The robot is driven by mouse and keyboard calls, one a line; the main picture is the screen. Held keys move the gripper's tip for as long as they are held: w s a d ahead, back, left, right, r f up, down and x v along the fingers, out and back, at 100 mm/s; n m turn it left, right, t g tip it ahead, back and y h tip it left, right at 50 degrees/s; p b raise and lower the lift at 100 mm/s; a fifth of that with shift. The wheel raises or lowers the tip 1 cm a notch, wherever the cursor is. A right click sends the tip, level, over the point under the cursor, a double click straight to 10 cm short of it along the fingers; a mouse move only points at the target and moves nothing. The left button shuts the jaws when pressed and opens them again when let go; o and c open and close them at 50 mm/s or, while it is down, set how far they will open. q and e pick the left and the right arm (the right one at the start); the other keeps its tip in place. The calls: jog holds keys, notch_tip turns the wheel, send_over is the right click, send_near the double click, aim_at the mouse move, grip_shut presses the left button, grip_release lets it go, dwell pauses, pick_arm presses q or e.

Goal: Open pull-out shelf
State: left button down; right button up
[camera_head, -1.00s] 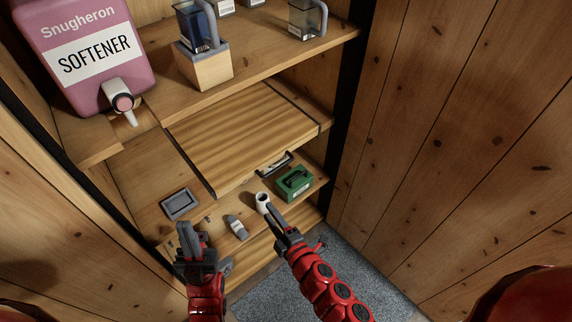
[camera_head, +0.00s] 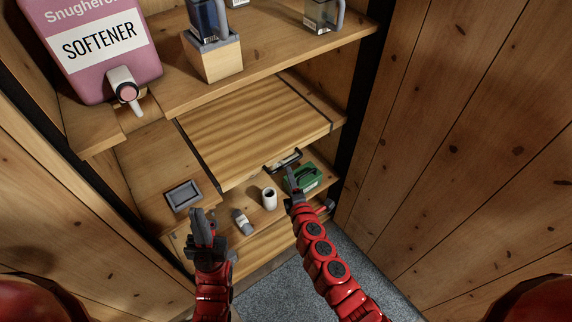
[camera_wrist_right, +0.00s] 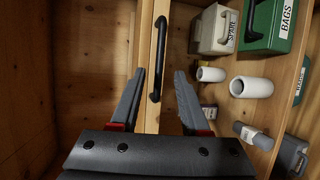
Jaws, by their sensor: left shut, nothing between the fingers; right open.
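The pull-out shelf (camera_head: 250,125) is a striped wooden board between the upper shelf and the lower shelf. Its black bar handle (camera_head: 286,160) is on the front edge. In the right wrist view the handle (camera_wrist_right: 160,45) runs upright along the pale front edge of the shelf (camera_wrist_right: 146,50). My right gripper (camera_head: 293,180) is close in front of the handle; in its wrist view the open fingers (camera_wrist_right: 158,80) lie either side of the handle's lower end. I cannot tell contact. My left gripper (camera_head: 204,222) is shut and empty, lower left of the shelf.
The lower shelf holds a green box (camera_head: 303,178), white cylinders (camera_wrist_right: 251,87), a small bottle (camera_head: 243,221) and a grey box labelled SPARE (camera_wrist_right: 214,32). A grey tray (camera_head: 183,195) lies left. A pink softener jug (camera_head: 98,45) stands above. A plank wall (camera_head: 460,140) bounds the right.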

aim_at(286, 164)
jog(key=b+x, duration=0.1)
jog(key=x, duration=0.5)
jog(key=shift+w+a, duration=0.1)
jog(key=shift+w, duration=0.25)
grip_shut()
dwell(1.1)
